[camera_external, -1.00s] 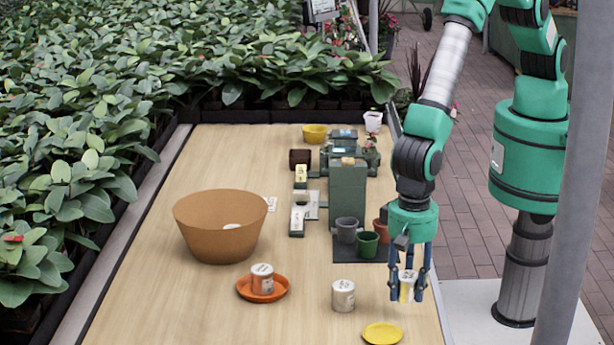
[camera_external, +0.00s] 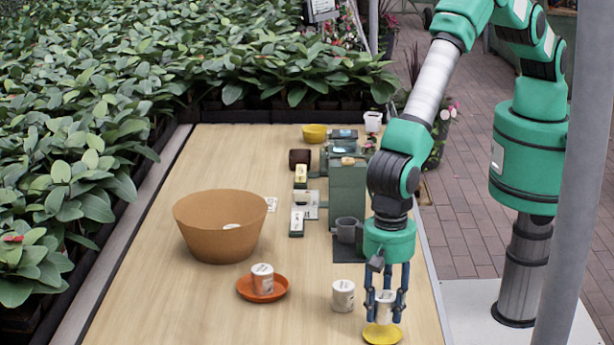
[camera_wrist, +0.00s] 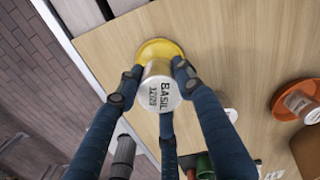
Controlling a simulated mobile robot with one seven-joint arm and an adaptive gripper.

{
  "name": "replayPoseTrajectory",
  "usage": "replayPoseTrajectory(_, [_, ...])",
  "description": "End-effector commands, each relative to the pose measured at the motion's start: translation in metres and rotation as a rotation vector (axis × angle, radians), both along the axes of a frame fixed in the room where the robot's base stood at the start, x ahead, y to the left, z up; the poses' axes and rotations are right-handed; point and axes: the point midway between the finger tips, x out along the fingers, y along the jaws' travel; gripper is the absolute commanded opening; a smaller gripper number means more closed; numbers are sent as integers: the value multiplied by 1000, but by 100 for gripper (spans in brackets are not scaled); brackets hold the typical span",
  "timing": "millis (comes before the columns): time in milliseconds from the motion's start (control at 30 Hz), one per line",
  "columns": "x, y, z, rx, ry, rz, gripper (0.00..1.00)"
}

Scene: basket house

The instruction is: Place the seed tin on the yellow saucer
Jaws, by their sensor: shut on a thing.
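My gripper (camera_external: 384,308) is shut on a small white tin (camera_external: 385,304), its fingers around the sides. In the wrist view the tin (camera_wrist: 160,93) reads "BASIL" with digits below. The tin is upright over the yellow saucer (camera_external: 381,337) near the table's front right edge. The saucer (camera_wrist: 158,47) also shows behind the tin in the wrist view. I cannot tell whether the tin's base touches the saucer.
Another white tin (camera_external: 343,295) stands just left of my gripper. A third tin (camera_external: 262,277) sits on an orange saucer (camera_external: 246,291). A big brown basket (camera_external: 219,238) stands farther left. The front left table is clear.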

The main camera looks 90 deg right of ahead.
Motion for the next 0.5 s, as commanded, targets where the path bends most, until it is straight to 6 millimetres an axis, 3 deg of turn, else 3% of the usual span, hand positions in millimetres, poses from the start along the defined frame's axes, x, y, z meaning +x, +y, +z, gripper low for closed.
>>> replayPoseTrajectory(167, [0, 0, -4, 0, 0, 0, 10])
replayPoseTrajectory(500, [0, 0, -32, 0, 0, 0, 10])
